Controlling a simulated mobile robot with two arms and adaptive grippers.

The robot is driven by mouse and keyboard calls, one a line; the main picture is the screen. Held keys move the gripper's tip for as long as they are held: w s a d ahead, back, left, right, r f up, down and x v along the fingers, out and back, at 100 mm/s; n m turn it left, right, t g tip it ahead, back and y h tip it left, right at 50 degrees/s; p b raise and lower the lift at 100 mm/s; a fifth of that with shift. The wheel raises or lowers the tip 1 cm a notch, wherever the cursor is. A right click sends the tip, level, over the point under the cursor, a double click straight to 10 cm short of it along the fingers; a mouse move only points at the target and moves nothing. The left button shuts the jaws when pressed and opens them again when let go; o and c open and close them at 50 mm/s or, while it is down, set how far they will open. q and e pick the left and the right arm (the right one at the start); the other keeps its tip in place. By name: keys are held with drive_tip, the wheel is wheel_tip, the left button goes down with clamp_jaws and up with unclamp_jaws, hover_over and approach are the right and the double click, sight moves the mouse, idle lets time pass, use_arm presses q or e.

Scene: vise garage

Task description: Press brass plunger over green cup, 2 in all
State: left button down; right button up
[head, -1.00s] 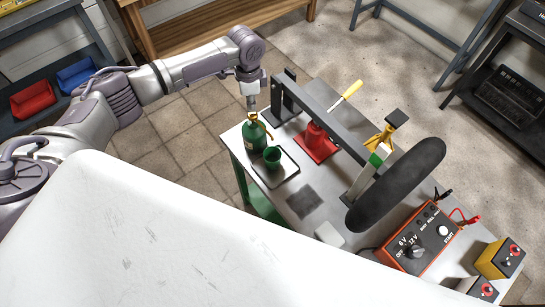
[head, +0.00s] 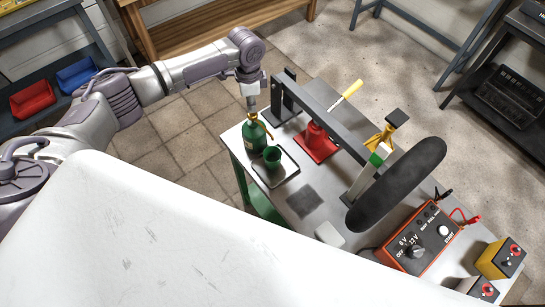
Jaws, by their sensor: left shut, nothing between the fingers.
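A green bottle (head: 255,136) with a brass plunger top (head: 262,121) stands upright at the left end of the metal table. Its brass spout points right, toward the green cup (head: 272,157). The cup stands on a small tray (head: 283,176) right beside the bottle. My left gripper (head: 252,108) points down directly above the plunger, shut and empty. Its tip is at or just over the plunger; I cannot tell if they touch. The cup's contents are too small to make out. My right gripper is not in view.
An orange charger (head: 418,240) sits at the table's right end. A dark square patch (head: 303,201) is clear.

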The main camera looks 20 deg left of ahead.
sight(252, 114)
use_arm(q)
drive_tip(key=shift+f+b, duration=0.65)
drive_tip(key=shift+f, duration=0.9)
drive_tip(key=shift+s, duration=0.1)
drive_tip(key=shift+r+p, duration=1.75)
drive_tip(key=shift+p, duration=0.3)
drive_tip(key=shift+f, duration=0.25)
